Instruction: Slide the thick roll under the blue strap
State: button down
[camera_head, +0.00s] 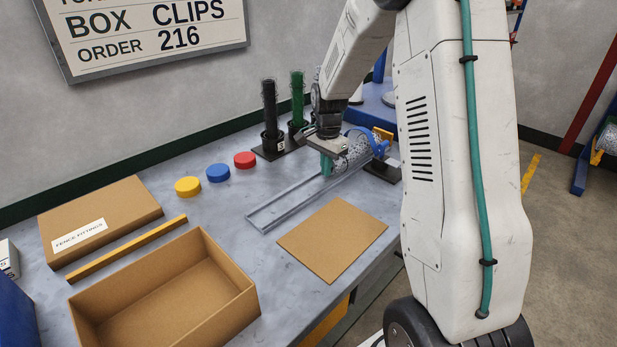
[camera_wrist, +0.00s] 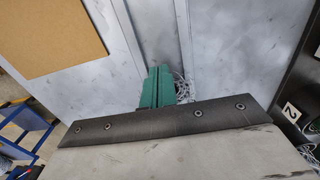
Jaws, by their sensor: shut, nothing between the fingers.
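The thick roll (camera_head: 357,152) is a grey wire-mesh roll lying at the far end of a grey channel of rails (camera_head: 288,207). The blue strap (camera_head: 380,147) arches at the roll's right end; the roll appears to reach it, but my gripper and arm partly hide how far under it lies. In the wrist view a little of the mesh (camera_wrist: 184,88) shows right beside my fingers. My gripper (camera_head: 326,166) has green fingers, shut and empty, pointing down at the roll's near left end. The shut fingers also show in the wrist view (camera_wrist: 156,84).
A brown board (camera_head: 333,240) lies right of the channel. An open cardboard box (camera_head: 165,300), a closed box (camera_head: 100,215) and red, blue and yellow discs (camera_head: 217,173) are to the left. Black and green upright rolls (camera_head: 270,110) stand behind. The channel's near part is empty.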

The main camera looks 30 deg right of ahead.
jog(key=d, duration=0.2)
jog(key=w+d, duration=0.1)
jog(key=d, duration=0.1)
jog(key=shift+d, duration=0.2)
jog(key=shift+a, duration=0.25)
jog(key=a, duration=0.1)
jog(key=a+r, duration=0.1)
jog(key=s+a, duration=0.1)
jog(key=shift+a+r, duration=0.2)
jog(key=shift+a, duration=0.15)
notch_tip(320, 180, up, 9)
jog(key=shift+d+f, duration=0.15)
jog(key=shift+f, duration=0.05)
jog(key=shift+n, duration=0.3)
